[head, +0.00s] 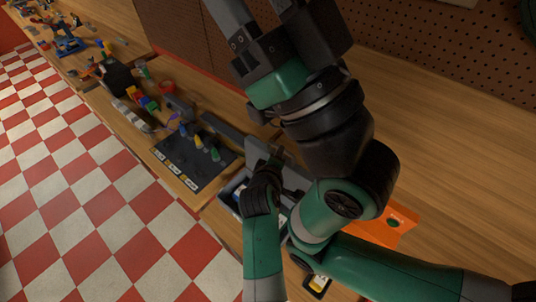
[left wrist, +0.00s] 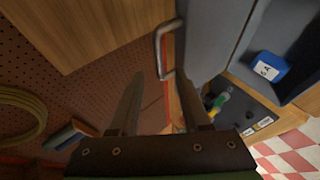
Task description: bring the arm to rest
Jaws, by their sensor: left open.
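My left gripper (head: 256,14) is raised close to the head camera, above the bench, with its green palm and two fingers pointing towards the top edge. Its fingertips run out of the head view. In the left wrist view the gripper (left wrist: 155,100) has its two dark fingers spread apart with nothing between them. The fingers are apart from everything I can make out. My green and black arm links cover much of the middle and lower right of the head view.
A black mat (head: 178,165) with several coloured tools lies on the wooden bench (head: 455,150). A grey box (left wrist: 205,40) with a metal handle (left wrist: 162,48) and a blue block (left wrist: 267,67) appear in the wrist view. An orange item (head: 399,234) lies beside my arm. A pegboard (head: 440,55) stands behind.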

